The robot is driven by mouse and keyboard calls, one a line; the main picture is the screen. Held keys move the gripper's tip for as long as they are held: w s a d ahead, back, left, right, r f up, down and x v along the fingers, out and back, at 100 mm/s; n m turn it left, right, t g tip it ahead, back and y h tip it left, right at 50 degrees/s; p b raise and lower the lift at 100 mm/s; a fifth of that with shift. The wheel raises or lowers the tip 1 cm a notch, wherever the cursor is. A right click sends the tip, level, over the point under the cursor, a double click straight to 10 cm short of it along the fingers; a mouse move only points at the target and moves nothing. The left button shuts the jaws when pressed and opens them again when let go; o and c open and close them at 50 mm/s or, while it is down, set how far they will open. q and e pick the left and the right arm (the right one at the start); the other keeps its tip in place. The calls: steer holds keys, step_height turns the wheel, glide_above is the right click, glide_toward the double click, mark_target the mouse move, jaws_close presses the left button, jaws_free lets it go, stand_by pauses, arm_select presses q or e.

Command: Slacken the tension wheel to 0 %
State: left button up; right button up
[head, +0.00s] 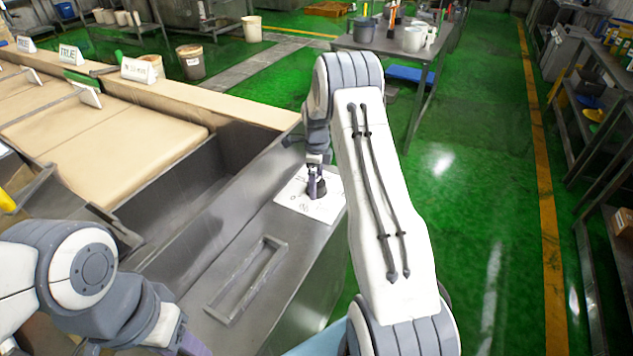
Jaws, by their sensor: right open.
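A white plate (293,200) with small printed marks lies on the metal top of the machine. A small dark knob, which looks like the tension wheel (318,191), sits on this plate. My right gripper (316,184) points down at the knob, with its fingers open and close to it. I cannot tell whether they touch it. The gripper hides part of the knob, and any scale reading is too small to read. My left gripper (190,346) is at the bottom edge, mostly cut off, away from the plate.
A raised rectangular metal frame (247,280) is on the machine top, nearer me. A metal table (385,45) with pots stands behind. Green floor (480,170) is clear at right.

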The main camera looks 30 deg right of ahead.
steer(key=shift+f, duration=0.3)
steer(key=c, duration=1.3)
steer(key=shift+n, duration=0.3)
